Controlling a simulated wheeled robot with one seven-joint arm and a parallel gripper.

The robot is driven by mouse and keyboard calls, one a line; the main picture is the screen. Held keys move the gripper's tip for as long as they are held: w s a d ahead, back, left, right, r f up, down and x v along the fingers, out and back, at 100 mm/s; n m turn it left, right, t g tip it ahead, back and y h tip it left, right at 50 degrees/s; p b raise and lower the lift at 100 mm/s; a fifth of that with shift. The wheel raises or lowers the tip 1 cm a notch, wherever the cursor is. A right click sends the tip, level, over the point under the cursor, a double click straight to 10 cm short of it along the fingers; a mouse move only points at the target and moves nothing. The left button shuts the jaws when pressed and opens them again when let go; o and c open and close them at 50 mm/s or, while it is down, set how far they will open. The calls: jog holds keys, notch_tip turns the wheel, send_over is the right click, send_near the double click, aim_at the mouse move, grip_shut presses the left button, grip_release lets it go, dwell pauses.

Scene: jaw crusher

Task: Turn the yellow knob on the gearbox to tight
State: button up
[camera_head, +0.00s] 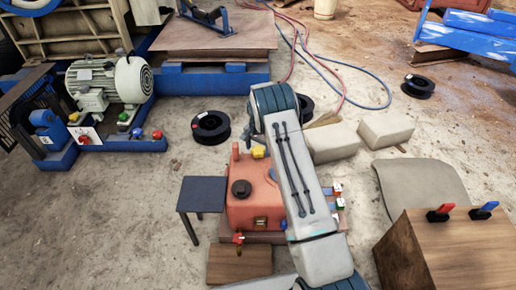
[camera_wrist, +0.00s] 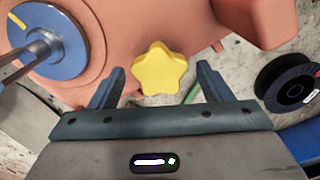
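The gearbox (camera_head: 251,207) is an orange-red housing on the floor, partly hidden behind my arm in the head view. The yellow knob (camera_wrist: 156,69) is star-shaped and shows in the wrist view in front of the gearbox housing (camera_wrist: 150,20). The knob also shows as a small yellow part (camera_head: 259,152) at the gearbox's far top edge. My gripper (camera_wrist: 154,80) is open, with one finger left of the knob and one right of it. In the head view the gripper is mostly hidden by my arm.
A blue disc with a shaft (camera_wrist: 38,45) sits left in the wrist view. A black spool (camera_wrist: 288,82) lies on the floor at right. A small dark table (camera_head: 202,194) stands left of the gearbox. Pale blocks (camera_head: 331,142) and a wooden box (camera_head: 450,250) lie to the right.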

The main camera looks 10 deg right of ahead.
notch_tip(320, 180, up, 14)
jog(key=p, duration=0.4)
jog(key=shift+f, duration=0.1)
dwell(0.4)
notch_tip(320, 180, up, 18)
jog(key=n+p, duration=0.1)
jog(key=p, duration=0.6)
send_over(258, 150)
jog(key=s, duration=0.6)
jog(key=s+r+n+t+p, duration=0.15)
jog(key=s+r+p, duration=0.55)
jog(key=r, duration=0.7)
jog(key=s+r+n+p, duration=0.1)
jog(key=s+r+p, duration=0.3)
jog(key=s, duration=0.5)
jog(key=s+r+n+t+p, duration=0.1)
jog(key=s+r+p, duration=0.3)
jog(key=s+r, duration=0.4)
jog(key=s+r+n+p, duration=0.3)
jog(key=s+r+p, duration=0.2)
jog(key=s, duration=0.5)
jog(key=shift+s+a+r, duration=0.15)
jog(key=shift+s+r, duration=0.15)
jog(key=shift+r, duration=0.4)
